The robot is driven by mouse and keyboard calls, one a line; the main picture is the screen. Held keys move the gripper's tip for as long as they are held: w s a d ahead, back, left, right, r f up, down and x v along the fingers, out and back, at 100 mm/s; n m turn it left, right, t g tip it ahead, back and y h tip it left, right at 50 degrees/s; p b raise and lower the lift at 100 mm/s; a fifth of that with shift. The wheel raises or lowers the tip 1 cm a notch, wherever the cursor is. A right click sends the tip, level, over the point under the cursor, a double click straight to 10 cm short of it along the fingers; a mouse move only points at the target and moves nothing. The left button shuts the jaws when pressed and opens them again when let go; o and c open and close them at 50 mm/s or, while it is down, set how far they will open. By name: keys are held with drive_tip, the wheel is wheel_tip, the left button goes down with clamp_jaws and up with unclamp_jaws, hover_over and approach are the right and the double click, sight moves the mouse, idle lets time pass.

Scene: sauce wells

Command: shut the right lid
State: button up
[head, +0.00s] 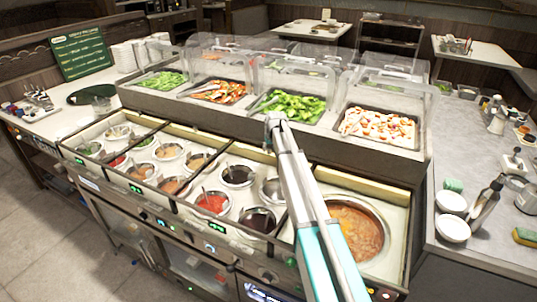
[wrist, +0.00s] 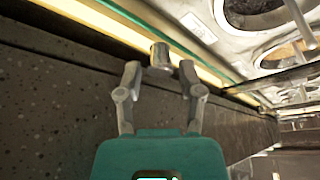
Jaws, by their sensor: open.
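Clear covers stand over the food trays at the back in the head view. The rightmost clear cover (head: 385,95) is raised above a tray of pale and red food. I cannot tell for certain whether it is the right lid. My gripper (head: 275,122) is at the front of the raised tray counter, left of that cover. In the wrist view my gripper (wrist: 159,70) is open, with a short grey cylinder (wrist: 160,55) between its fingertips. I cannot tell whether the fingers touch it. My arm hides part of the wells.
Several sauce wells (head: 238,175) with ladles fill the front counter. A large soup pot (head: 357,228) sits in its right section, close to my arm. White bowls (head: 453,228) and a bottle (head: 486,203) stand on the right counter. A dark speckled wall (wrist: 60,105) fills the wrist view's left.

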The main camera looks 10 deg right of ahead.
drive_tip(key=shift+b+x, duration=0.45)
drive_tip(key=shift+x, duration=0.3)
